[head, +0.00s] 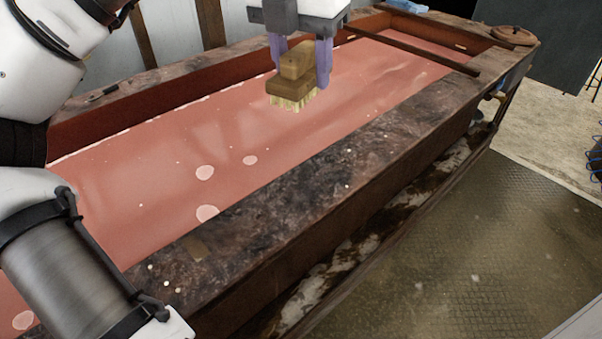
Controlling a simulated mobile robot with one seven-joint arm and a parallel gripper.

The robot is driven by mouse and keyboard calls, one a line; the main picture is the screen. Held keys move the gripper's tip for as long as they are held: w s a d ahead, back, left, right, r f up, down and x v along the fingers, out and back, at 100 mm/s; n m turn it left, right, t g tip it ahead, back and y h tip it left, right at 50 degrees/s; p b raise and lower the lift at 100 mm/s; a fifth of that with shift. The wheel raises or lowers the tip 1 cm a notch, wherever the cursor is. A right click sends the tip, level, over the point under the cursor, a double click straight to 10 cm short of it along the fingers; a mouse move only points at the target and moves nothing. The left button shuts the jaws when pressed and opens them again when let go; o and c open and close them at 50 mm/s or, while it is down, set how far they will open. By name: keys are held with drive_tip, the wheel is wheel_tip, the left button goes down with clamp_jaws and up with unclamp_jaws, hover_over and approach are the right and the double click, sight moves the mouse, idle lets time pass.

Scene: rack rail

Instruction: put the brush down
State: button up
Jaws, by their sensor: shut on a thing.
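The brush (294,72) has a brown wooden block and pale bristles that point down. My gripper (302,66) with its purple fingers is shut on the brush's wooden part, one finger on each side. The brush hangs above the pinkish-red surface inside the long rack (345,178). A gap seems to show under the bristles, but its height is hard to judge.
The rack has wide, dark, worn rims. A dark bar (415,52) crosses its far end. A round brown item (513,35) sits on the far right corner, and a small dark item (103,92) on the left rim. The near rim is mostly clear.

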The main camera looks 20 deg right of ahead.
drive_tip(key=shift+f+n, duration=0.25)
drive_tip(key=shift+n, duration=0.15)
wheel_tip(320, 180, down, 20)
drive_tip(key=shift+r+p, duration=0.2)
drive_tip(key=shift+p, duration=0.5)
drive_tip(key=shift+f, duration=0.2)
drive_tip(key=o, duration=0.9)
drive_tip(key=shift+r, duration=0.1)
drive_tip(key=r, duration=0.4)
drive_tip(key=a+r, duration=0.1)
drive_tip(key=r, duration=0.3)
drive_tip(key=s+r+b, duration=0.1)
drive_tip(key=r, duration=0.3)
drive_tip(key=shift+a+r, duration=0.1)
drive_tip(key=shift+a, duration=0.05)
drive_tip(key=shift+s, duration=0.1)
